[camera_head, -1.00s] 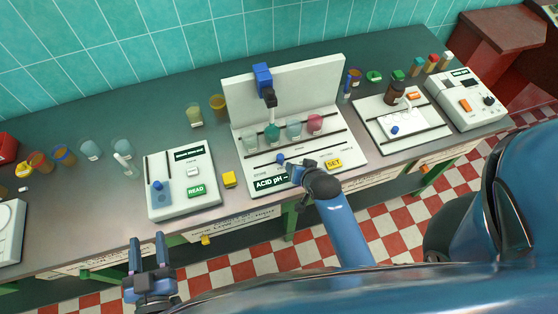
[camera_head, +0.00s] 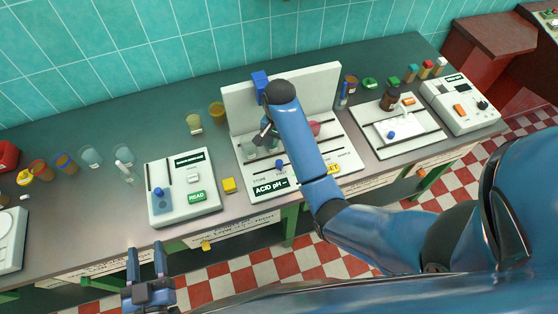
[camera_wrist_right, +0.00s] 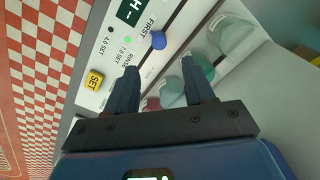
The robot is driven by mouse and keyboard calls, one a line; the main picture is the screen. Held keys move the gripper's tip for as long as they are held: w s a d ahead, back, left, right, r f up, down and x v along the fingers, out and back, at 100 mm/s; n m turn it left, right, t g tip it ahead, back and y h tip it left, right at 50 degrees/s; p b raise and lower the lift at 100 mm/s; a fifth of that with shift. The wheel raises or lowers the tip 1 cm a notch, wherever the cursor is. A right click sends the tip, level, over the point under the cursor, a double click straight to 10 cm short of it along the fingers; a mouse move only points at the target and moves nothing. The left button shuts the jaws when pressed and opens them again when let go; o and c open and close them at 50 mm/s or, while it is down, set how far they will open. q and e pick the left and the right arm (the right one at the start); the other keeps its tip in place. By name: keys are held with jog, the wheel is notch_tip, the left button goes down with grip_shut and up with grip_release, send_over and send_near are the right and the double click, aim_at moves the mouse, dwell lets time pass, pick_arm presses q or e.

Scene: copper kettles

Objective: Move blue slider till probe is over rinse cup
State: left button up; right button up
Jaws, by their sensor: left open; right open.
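The blue slider knob (camera_head: 280,164) sits in the front slot of the white pH station (camera_head: 340,172); the right wrist view shows it (camera_wrist_right: 158,40) just beyond my right fingers, apart from them. A blue block (camera_head: 260,82) tops the backboard; my arm hides the probe below it. In the wrist view, a clear cup (camera_wrist_right: 235,36), a teal cup (camera_wrist_right: 197,72) and a pink cup (camera_wrist_right: 152,103) stand in a row. I cannot tell which is the rinse cup. My right gripper (camera_head: 263,133) (camera_wrist_right: 160,68) is open and empty above the station. My left gripper (camera_head: 147,258) is open, before the counter.
Several cups stand along the counter's left part.

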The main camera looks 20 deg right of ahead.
aim_at(279, 162)
notch_tip(279, 162, down, 10)
jog(key=shift+f+p, duration=0.25)
jog(key=shift+p, duration=0.2)
jog(key=shift+c, duration=0.3)
grip_shut()
